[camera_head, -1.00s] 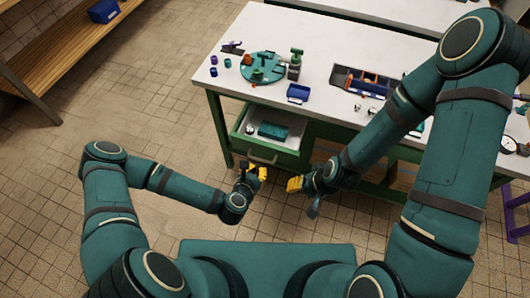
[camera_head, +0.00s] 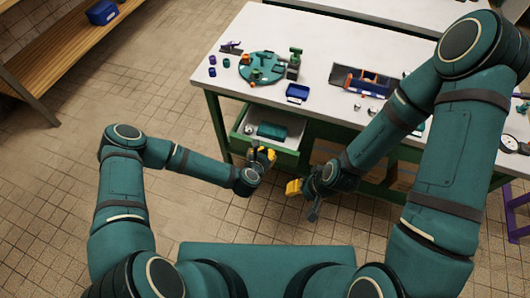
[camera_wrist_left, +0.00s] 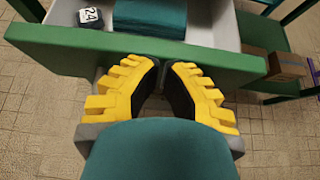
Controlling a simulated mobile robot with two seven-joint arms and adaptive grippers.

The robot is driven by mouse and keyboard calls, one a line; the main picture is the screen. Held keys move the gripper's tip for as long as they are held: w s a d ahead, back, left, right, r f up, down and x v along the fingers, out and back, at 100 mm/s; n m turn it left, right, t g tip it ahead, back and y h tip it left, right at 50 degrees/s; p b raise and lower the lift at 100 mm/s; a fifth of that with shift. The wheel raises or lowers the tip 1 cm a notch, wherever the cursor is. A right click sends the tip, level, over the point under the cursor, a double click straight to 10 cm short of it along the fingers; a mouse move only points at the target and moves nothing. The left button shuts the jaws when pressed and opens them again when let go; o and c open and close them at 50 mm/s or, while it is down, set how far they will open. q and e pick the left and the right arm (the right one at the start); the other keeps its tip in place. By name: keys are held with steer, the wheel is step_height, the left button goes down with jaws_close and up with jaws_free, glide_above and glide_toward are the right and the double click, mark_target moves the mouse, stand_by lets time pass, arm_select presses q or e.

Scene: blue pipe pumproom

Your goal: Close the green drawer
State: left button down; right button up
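The green drawer stands open under the white-topped table; its green front shows in the head view (camera_head: 285,158) and across the left wrist view (camera_wrist_left: 60,42). Inside the drawer are a teal block (camera_head: 271,130) and a small dark item marked 24 (camera_wrist_left: 90,17). My left gripper (camera_head: 263,155) is at the drawer front. In the left wrist view its yellow fingers (camera_wrist_left: 163,75) overlap the front's lower edge, with a narrow gap between tips; contact is unclear.
The table (camera_head: 340,45) carries a teal round tray (camera_head: 275,65), a blue bin (camera_head: 297,92) and a divided organizer (camera_head: 365,80). Cardboard boxes (camera_head: 325,151) sit under the table, right of the drawer. A wooden bench (camera_head: 60,45) stands far left. Tiled floor is clear at left.

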mark_target(276, 132)
arm_select(q)
steer(key=w+d+b, duration=0.1)
steer(key=w, duration=0.3)
steer(key=w+d+b, duration=0.1)
steer(key=w+b, duration=0.1)
steer(key=w, duration=0.2)
steer(key=w+d+b, duration=0.2)
steer(key=w, duration=0.2)
steer(key=shift+f, duration=0.15)
steer(key=shift+w+d, duration=0.1)
steer(key=shift+w, duration=0.25)
